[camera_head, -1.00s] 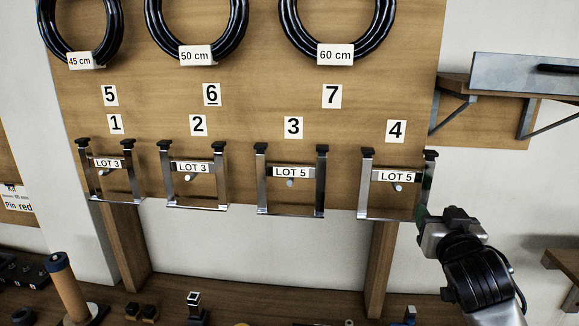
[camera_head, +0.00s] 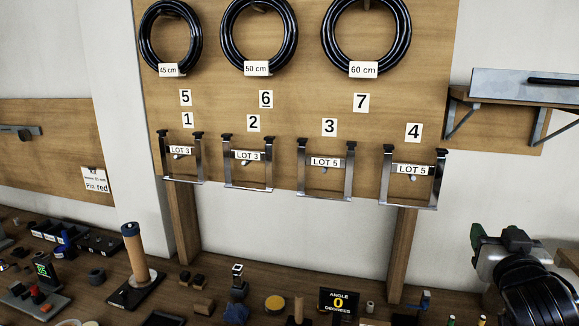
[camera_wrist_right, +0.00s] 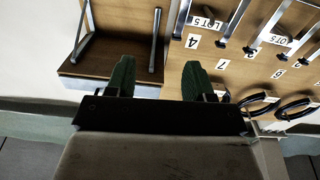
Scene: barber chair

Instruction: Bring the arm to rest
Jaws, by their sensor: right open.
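My right gripper (camera_head: 480,236) is at the lower right of the head view, below and to the right of the metal frame at number 4 (camera_head: 412,178). In the right wrist view its two green fingers (camera_wrist_right: 157,80) stand apart with nothing between them. The gripper is open and empty, and clear of the board. My left gripper is not in view.
Several metal frames with LOT labels hang on a wooden board (camera_head: 300,110) under black hoops (camera_head: 258,38). A bracketed shelf (camera_head: 510,95) is at the right. A cluttered bench (camera_head: 215,268) runs below, with a tan cylinder on a stand (camera_head: 136,250).

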